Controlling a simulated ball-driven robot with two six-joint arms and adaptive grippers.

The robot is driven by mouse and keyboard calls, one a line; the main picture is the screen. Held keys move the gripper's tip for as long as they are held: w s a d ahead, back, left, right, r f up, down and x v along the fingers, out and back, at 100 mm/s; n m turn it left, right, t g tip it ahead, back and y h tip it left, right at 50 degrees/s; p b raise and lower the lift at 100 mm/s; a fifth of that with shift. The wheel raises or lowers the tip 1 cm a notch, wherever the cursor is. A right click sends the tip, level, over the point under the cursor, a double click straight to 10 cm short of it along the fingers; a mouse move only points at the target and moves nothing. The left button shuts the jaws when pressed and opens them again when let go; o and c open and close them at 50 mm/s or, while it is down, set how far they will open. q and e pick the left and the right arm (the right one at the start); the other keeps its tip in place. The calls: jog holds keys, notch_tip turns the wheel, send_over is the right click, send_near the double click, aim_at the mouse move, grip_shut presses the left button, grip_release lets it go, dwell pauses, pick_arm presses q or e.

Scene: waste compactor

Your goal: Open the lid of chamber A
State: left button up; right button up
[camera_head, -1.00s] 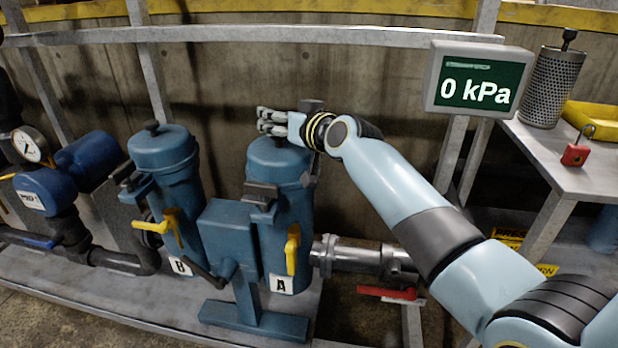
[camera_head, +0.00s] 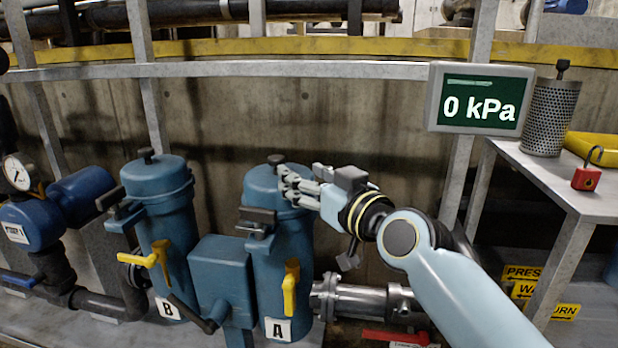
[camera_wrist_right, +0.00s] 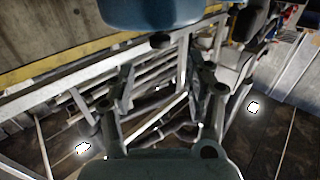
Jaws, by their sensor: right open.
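Chamber A (camera_head: 277,250) is the blue upright canister with the white A label (camera_head: 277,329). Its domed lid (camera_head: 262,183) sits down on the body, with a dark knob (camera_head: 277,159) on top. A dark clamp-like part (camera_head: 257,222) is at its front below the rim, and a yellow handle (camera_head: 291,287) is lower down. My right gripper (camera_head: 287,186) is open at the lid's right side, fingers pointing left and overlapping the lid in view; contact is unclear. The right wrist view shows its open fingers (camera_wrist_right: 160,88) with nothing between them. My left gripper is out of view.
Chamber B (camera_head: 170,230) stands to the left, with a blue box (camera_head: 221,280) between the canisters. A metal pipe (camera_head: 360,300) leaves chamber A on the right. The display (camera_head: 478,98) reads 0 kPa. A side table (camera_head: 530,175) holds a mesh cylinder (camera_head: 550,117) and red padlock (camera_head: 586,178).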

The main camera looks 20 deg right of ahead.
jog(key=shift+s, duration=0.35)
